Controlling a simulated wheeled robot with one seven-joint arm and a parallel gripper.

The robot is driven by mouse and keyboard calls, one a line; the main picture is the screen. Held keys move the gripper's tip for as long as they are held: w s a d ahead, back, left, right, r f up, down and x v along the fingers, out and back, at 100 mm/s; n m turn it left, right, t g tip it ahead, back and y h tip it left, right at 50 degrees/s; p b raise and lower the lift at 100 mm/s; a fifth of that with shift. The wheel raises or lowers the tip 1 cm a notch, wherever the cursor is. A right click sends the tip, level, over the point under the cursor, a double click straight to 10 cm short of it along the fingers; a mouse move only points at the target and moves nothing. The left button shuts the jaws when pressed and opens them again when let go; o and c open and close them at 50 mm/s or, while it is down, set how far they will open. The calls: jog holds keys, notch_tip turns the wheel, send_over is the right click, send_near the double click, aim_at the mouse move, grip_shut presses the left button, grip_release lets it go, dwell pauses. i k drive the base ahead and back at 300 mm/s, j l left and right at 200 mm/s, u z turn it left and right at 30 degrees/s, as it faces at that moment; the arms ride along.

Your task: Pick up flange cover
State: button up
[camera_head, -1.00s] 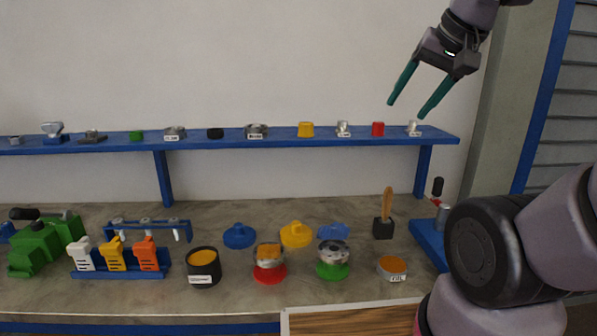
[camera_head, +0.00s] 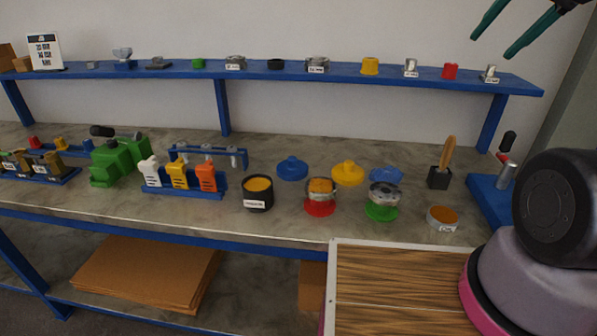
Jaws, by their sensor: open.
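Three knobbed discs that look like flange covers lie on the grey bench: a blue one (camera_head: 292,168), a yellow one (camera_head: 348,173) and a second blue one (camera_head: 386,175), partly hidden. In front of them stand two flanged vessels, one on a red base (camera_head: 320,198) and one on a green base (camera_head: 383,202). The red-based vessel has orange contents on top. My gripper (camera_head: 491,46) is open and empty at the top right, with two green fingers pointing down-left. It is high above the bench and apart from the covers. Its wrist is cut off by the frame.
A blue shelf (camera_head: 270,72) with small parts runs behind the bench (camera_head: 225,215). A black pot (camera_head: 258,193), an orange-topped tin (camera_head: 442,218) and a brush holder (camera_head: 439,178) stand nearby. A green vise (camera_head: 118,160) is left. A wood-topped panel (camera_head: 400,290) is in front.

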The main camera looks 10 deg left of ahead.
aim_at(291, 169)
jog(key=j, duration=2.3)
